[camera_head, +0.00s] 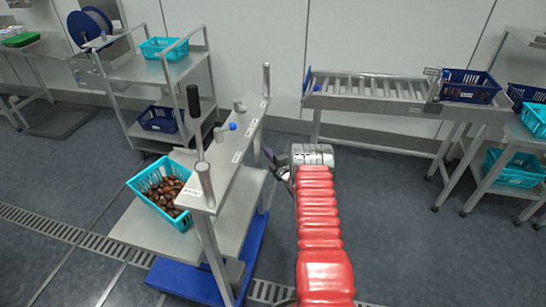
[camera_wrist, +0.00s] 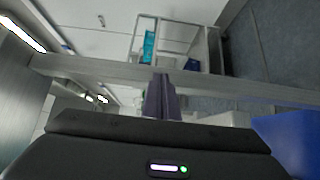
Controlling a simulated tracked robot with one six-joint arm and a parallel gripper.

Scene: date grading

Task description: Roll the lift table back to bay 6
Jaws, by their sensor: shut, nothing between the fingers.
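The lift table (camera_head: 235,192) appears to be the steel frame on a blue base at centre left in the head view. A long labelled rail runs along it, with upright posts and a black-handled lever (camera_head: 194,110). A teal basket of brown dates (camera_head: 150,184) sits on its left side. My gripper (camera_head: 270,158) is just right of the rail in the head view, partly hidden by my wrist. In the wrist view its dark fingers (camera_wrist: 162,88) are closed together and overlap a steel bar (camera_wrist: 100,70); I cannot tell whether they touch it. No bay 6 marking is readable.
A steel shelf cart (camera_head: 170,70) with teal and blue baskets stands behind at left. A roller conveyor (camera_head: 365,87) with a blue basket (camera_head: 468,86) stands at back right, beside more racks. A floor drain (camera_head: 45,222) crosses the front. Grey floor is clear right of my arm.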

